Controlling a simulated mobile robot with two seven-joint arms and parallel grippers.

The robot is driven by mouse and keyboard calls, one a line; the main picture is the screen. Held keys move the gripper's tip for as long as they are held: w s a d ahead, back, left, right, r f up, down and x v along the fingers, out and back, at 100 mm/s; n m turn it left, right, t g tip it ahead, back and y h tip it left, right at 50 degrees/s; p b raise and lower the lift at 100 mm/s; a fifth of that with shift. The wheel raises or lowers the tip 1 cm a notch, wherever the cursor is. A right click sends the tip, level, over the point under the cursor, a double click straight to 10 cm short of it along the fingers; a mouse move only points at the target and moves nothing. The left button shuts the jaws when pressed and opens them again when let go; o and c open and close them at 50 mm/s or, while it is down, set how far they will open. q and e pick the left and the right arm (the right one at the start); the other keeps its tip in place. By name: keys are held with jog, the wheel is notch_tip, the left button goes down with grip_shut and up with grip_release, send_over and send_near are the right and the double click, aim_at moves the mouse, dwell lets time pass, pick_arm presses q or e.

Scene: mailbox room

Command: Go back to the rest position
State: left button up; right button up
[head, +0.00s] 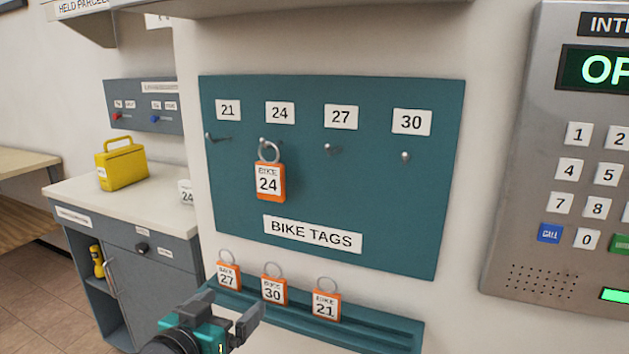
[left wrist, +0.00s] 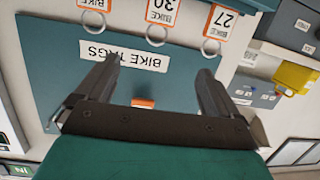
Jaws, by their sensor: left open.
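My left gripper (head: 235,304) is low in the head view, just in front of the tag ledge, open with nothing between its fingers. In the left wrist view, which is upside down, its two spread fingers (left wrist: 160,66) have the teal board behind them. Orange bike tag 24 (head: 268,183) hangs by its ring on the hook under label 24, apart from the gripper. Orange tags 27 (head: 228,275), 30 (head: 274,290) and 21 (head: 326,304) stand on the ledge. My right gripper is in neither view.
The teal board (head: 350,190) has bare hooks under 21, 27 and 30. A steel keypad panel (head: 520,200) is at the right. A counter (head: 85,190) at the left holds a yellow box (head: 122,167). A grey shelf overhangs the board.

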pick_arm(q)
jog(key=s+a+f+g+y, duration=0.2)
jog(key=s+f+g, duration=0.2)
jog(key=s+f, duration=1.6)
notch_tip(320, 180, down, 4)
jog(key=shift+s+r+y, duration=0.2)
jog(key=shift+r+y, duration=0.05)
jog(key=shift+y, duration=0.15)
